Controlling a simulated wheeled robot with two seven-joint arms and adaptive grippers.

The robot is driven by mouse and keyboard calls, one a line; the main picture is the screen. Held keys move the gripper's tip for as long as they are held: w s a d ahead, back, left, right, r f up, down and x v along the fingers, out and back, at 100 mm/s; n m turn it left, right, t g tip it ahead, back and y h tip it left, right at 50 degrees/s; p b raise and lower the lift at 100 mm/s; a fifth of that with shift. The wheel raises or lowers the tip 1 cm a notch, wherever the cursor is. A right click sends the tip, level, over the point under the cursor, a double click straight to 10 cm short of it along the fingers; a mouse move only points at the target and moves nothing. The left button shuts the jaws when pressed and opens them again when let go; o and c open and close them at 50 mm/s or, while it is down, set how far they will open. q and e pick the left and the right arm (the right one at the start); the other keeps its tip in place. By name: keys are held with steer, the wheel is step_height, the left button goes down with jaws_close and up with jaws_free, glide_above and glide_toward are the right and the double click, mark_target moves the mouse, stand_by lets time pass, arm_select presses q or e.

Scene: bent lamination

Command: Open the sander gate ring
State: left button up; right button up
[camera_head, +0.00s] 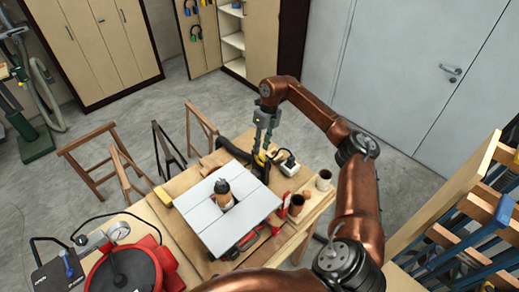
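My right gripper (263,146) points down over the back of the workbench. Its two fingers show a gap between them, and the tips are close to a small yellow and black tool (262,160). I cannot tell whether they touch it. I cannot make out which part is the sander gate ring. My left gripper is not in view.
A red round machine (125,272) with a gauge stands front left. Wooden sawhorses (105,160) stand behind left. A rack of clamps (480,235) is at right.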

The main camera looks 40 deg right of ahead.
steer(key=shift+a+f, duration=0.15)
steer(key=shift+f, duration=0.5)
steer(key=shift+a+f, duration=0.15)
steer(key=shift+f, duration=0.45)
steer(key=shift+c, duration=0.5)
jaws_close()
steer(key=shift+r+p, duration=0.15)
steer(key=shift+p, duration=0.15)
